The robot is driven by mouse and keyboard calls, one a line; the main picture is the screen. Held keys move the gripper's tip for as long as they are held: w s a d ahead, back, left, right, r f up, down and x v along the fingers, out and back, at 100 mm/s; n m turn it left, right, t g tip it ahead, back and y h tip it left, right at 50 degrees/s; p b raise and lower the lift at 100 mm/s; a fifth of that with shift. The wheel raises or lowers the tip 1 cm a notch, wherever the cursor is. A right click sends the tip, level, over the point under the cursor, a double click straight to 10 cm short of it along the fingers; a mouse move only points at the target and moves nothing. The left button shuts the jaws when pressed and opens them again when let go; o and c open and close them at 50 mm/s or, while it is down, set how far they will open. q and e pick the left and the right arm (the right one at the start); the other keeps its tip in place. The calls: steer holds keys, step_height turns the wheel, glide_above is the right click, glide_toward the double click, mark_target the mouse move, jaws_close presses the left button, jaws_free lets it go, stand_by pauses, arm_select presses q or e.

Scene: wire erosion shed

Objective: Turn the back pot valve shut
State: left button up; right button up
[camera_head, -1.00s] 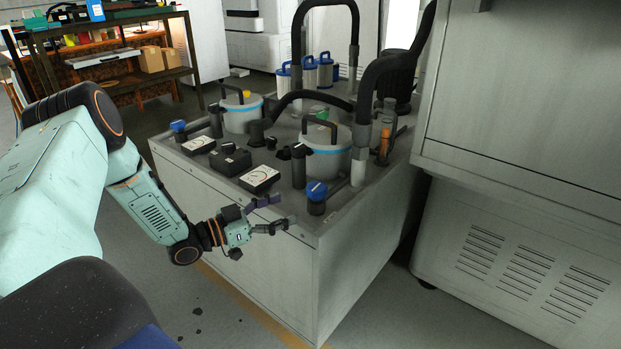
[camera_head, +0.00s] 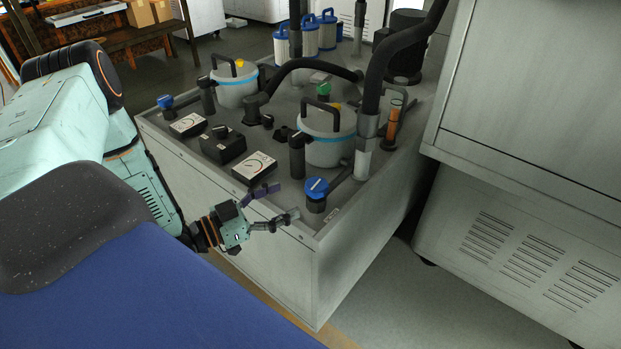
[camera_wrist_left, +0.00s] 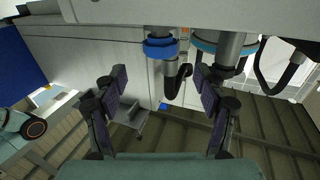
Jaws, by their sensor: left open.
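Two white pots with blue bands and black handles stand on the grey cabinet top (camera_head: 285,105): a farther pot (camera_head: 236,88) and a nearer pot (camera_head: 327,150). A valve with a blue knob (camera_head: 165,101) is left of the farther pot. Another blue-knobbed valve (camera_head: 316,187) is in front of the nearer pot. My left gripper (camera_head: 287,200) is open and empty at the cabinet's front edge, just left of the nearer valve and apart from it. In the left wrist view, a blue knob (camera_wrist_left: 160,47) shows beyond the spread fingers (camera_wrist_left: 160,80). My right gripper is out of view.
Two white dial gauges (camera_head: 188,124) (camera_head: 255,167) and a black box (camera_head: 222,145) sit along the cabinet's front. A tall grey machine (camera_head: 540,110) stands at right. Floor is clear before the cabinet.

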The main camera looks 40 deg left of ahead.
mark_target(309, 186)
arm_select(q)
steer(key=b+x, duration=0.3)
steer(key=x, duration=0.3)
steer(key=shift+w+d+f, duration=0.2)
steer(key=shift+d, duration=0.05)
steer(key=shift+w, duration=0.45)
steer(key=shift+r, duration=0.1)
steer(key=c, duration=1.2)
steer(key=shift+o, duration=0.2)
steer(key=shift+w+r+m+g+h+p, duration=0.1)
steer(key=shift+m+g+h+p, duration=0.25)
steer(key=shift+h, duration=0.35)
steer(key=shift+a+m+g+h, duration=0.1)
steer(key=shift+m+g+h, duration=0.15)
steer(key=shift+m+h, duration=0.15)
